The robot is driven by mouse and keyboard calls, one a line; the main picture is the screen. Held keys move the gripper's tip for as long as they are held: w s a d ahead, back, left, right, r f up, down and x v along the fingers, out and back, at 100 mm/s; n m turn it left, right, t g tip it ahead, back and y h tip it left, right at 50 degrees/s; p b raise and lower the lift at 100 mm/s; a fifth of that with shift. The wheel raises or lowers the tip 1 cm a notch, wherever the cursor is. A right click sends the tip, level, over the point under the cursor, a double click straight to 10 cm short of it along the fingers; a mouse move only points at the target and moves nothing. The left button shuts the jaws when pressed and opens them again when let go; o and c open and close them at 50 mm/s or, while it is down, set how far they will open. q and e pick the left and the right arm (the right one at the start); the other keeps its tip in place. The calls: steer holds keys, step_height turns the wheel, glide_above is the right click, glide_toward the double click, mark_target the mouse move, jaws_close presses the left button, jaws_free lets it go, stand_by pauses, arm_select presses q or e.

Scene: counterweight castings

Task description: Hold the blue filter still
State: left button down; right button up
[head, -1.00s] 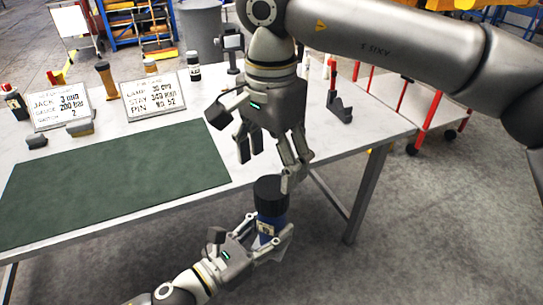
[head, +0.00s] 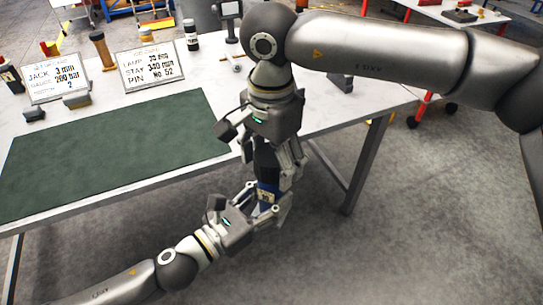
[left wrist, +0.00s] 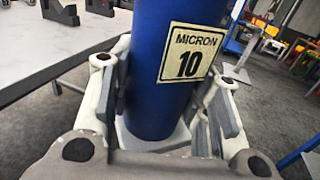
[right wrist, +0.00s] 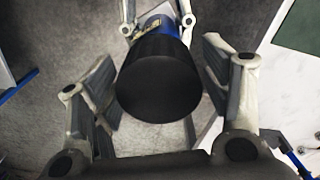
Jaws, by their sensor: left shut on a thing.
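The blue filter (head: 267,192) is upright in my left gripper (head: 262,208), past the table's front edge. In the left wrist view the blue filter (left wrist: 150,75) stands between the shut fingers, its label reading MICRON 10. Its black cap (head: 265,160) faces up. My right gripper (head: 276,166) is above, pointing down, with its fingers on either side of the cap. In the right wrist view the black cap (right wrist: 158,85) lies between the open fingers, with visible gaps on both sides. The filter's lower end is hidden in the head view.
The white table (head: 330,110) carries a green mat (head: 110,150), two lettered signs (head: 55,85) and several small items at the back. Red-legged carts stand at the back right. The grey floor (head: 430,220) at the right is clear.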

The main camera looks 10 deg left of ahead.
steer(key=c, duration=0.9)
steer(key=shift+o, duration=0.2)
steer(key=m, duration=0.7)
steer(key=shift+m, duration=0.4)
steer(key=m, duration=0.6)
steer(key=shift+a+m, duration=0.1)
steer(key=shift+m, duration=0.2)
steer(key=o, duration=1.1)
steer(key=shift+r, duration=2.25)
